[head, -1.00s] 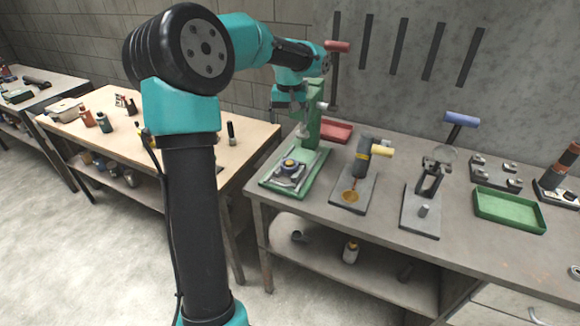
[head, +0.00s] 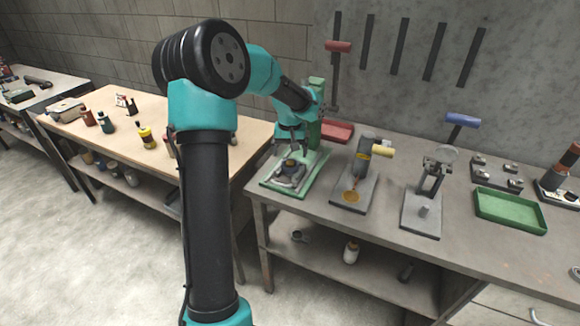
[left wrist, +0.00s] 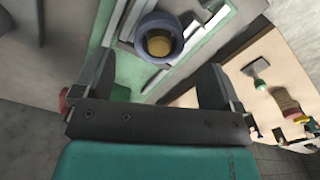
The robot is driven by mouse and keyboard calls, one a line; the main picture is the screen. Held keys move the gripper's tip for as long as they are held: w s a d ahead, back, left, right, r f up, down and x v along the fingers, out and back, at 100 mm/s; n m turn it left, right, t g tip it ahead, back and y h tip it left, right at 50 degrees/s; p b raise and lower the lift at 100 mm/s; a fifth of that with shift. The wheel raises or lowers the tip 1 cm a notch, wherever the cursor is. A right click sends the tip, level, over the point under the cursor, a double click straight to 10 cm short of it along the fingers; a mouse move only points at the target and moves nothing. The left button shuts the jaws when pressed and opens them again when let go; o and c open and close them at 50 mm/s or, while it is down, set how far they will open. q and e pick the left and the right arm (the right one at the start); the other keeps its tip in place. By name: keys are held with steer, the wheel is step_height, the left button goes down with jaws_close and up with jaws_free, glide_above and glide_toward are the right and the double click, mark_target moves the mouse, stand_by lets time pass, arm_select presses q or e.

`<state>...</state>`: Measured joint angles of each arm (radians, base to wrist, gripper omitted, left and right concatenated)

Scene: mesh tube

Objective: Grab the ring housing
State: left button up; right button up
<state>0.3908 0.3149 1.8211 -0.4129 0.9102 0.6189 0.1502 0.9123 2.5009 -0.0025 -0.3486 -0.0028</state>
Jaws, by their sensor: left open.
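The ring housing (left wrist: 158,38) shows in the left wrist view as a blue-grey ring with a yellowish centre. It sits on a green-based press fixture (head: 268,184) at the left end of the grey bench; in the head view the ring housing (head: 291,164) is small and partly covered by my gripper. My left gripper (head: 291,150) is directly above it, pointing down, with its fingers apart and nothing between them. In the left wrist view the left gripper (left wrist: 155,78) has one finger on each side, with the ring ahead between them. My right gripper is not in view.
The green press column (head: 316,128) stands just behind the gripper. A red tray (head: 337,132) is behind it. A fixture with a yellow-handled tool (head: 382,151) stands to the right, then a clamp stand (head: 422,215) and a green tray (head: 510,212).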

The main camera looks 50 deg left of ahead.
mark_target(290, 163)
arm_select(q)
steer(key=shift+f, duration=0.1)
steer(key=shift+w+a+f, duration=0.1)
steer(key=shift+f, duration=2.4)
steer(key=shift+c, duration=0.5)
steer(key=c, duration=1.1)
steer(key=shift+r, duration=0.15)
steer(key=shift+r, duration=1.25)
steer(key=s+d+r, duration=0.2)
steer(key=s+d, duration=0.8)
steer(key=d, duration=0.2)
steer(key=shift+s+r, duration=0.15)
steer(key=shift+s, duration=0.15)
